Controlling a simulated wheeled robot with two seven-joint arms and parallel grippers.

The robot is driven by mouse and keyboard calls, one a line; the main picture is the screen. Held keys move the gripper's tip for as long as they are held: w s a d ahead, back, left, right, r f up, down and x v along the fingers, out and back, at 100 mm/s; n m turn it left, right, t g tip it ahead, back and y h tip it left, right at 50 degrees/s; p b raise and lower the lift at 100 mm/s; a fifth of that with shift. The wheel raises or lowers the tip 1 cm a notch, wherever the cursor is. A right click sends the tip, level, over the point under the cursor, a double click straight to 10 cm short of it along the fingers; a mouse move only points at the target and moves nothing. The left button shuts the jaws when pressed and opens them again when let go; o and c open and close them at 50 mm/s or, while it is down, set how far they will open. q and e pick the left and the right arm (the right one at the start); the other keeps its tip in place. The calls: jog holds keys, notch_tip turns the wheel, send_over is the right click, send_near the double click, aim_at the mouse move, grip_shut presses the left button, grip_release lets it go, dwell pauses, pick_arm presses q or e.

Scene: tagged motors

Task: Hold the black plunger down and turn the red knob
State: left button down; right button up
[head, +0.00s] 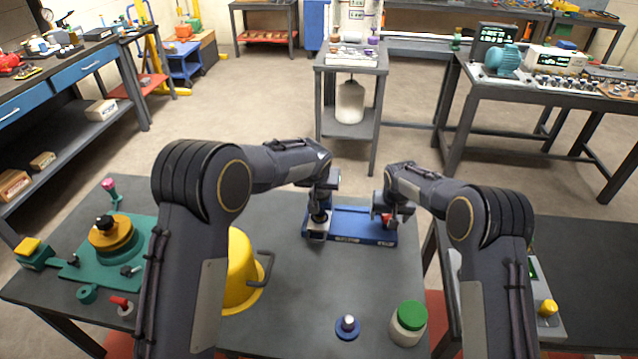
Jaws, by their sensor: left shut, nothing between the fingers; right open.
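A blue base plate (362,228) lies on the grey table in the middle of the head view. The black plunger (319,216) stands at its left end, partly hidden under my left gripper. My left gripper (320,208) is shut and empty, pointing down right at the top of the plunger; I cannot tell if it is pressing it. The red knob (388,220) is at the right end of the plate, partly covered by my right gripper. My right gripper (382,214) is open at the red knob; I cannot tell if its fingers touch it.
A yellow pot (240,272) with a dark handle stands left of the plate. A green-lidded jar (409,322) and a blue disc with a pale knob (348,327) are near the front edge. A teal fixture (140,255) is at left. The table between is clear.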

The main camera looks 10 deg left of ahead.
pick_arm(q)
jog(key=shift+s+f, duration=0.1)
jog(key=shift+f, duration=0.2)
pick_arm(e)
jog(key=c, duration=1.1)
jog(key=m+h, duration=0.1)
jog(key=m, duration=0.3)
jog(key=shift+a, duration=0.15)
jog(key=m, duration=0.1)
jog(key=m+h, duration=0.1)
jog(key=m, duration=0.1)
jog(key=shift+w+f+m+g, duration=0.1)
jog(key=shift+w+m+g, duration=0.05)
jog(key=shift+m+g, duration=0.15)
jog(key=m+h, duration=0.1)
jog(key=m, duration=0.3)
jog(key=shift+w+g, duration=0.1)
jog(key=shift+g, duration=0.3)
jog(key=m+g, duration=0.1)
jog(key=m, duration=0.2)
jog(key=shift+a, duration=0.1)
jog(key=o, duration=1.1)
